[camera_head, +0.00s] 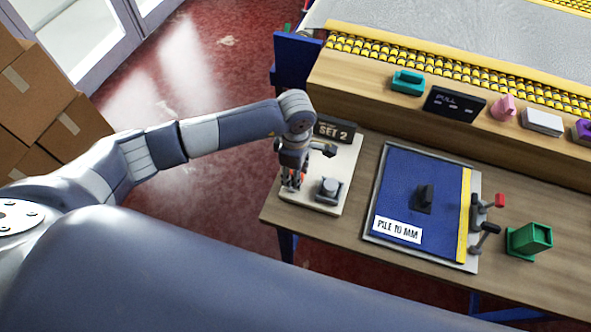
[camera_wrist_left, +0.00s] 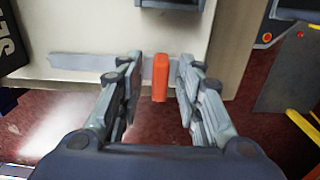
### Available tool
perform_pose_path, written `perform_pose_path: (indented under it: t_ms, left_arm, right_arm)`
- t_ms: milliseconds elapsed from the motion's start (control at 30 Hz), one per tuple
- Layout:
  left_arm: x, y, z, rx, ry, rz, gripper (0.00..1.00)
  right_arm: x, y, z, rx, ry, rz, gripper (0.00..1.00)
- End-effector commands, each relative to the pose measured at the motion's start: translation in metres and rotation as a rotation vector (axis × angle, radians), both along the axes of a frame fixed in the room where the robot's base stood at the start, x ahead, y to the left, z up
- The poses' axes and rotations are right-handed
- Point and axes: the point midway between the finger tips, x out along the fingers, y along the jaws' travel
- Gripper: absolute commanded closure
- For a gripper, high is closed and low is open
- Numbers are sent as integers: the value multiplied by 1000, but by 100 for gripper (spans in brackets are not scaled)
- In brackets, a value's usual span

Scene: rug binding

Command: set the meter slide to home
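The meter panel (camera_head: 312,199) is a pale plate at the left end of the bench, with a dark "SET 2" sign (camera_head: 334,131) at its back. My left gripper (camera_head: 291,182) points down over the panel's left side. In the left wrist view an orange slide tab (camera_wrist_left: 160,78) stands between the two fingers of my left gripper (camera_wrist_left: 160,72). Gaps show on both sides of the tab, so the gripper is open around it. A grey strip (camera_wrist_left: 82,62) runs along the panel beside the tab. My right gripper is not in view.
A dark round-topped knob (camera_head: 328,190) stands on the panel, close right of the left gripper. A blue mat (camera_head: 409,190), red and black levers (camera_head: 489,203) and a green holder (camera_head: 530,238) are further right. A wooden ledge (camera_head: 440,110) bounds the back.

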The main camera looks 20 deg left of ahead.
Motion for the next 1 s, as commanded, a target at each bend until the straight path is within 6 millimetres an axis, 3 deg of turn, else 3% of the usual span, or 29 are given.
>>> perform_pose_path:
  t_ms: [233, 367, 400, 667, 1000]
  left_arm:
    - [0, 0, -1, 0, 0, 0, 69]
    - [0, 0, -1, -1, 0, 0, 98]
    - [0, 0, -1, -1, 0, 0, 100]
    - [5, 0, -3, 0, -2, 1, 100]
    - [50, -2, -7, 1, -6, 2, 100]
  right_arm:
    - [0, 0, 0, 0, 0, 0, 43]
    - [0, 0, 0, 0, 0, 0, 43]
    - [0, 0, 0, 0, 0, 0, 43]
    - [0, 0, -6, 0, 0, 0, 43]
    - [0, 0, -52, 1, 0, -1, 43]
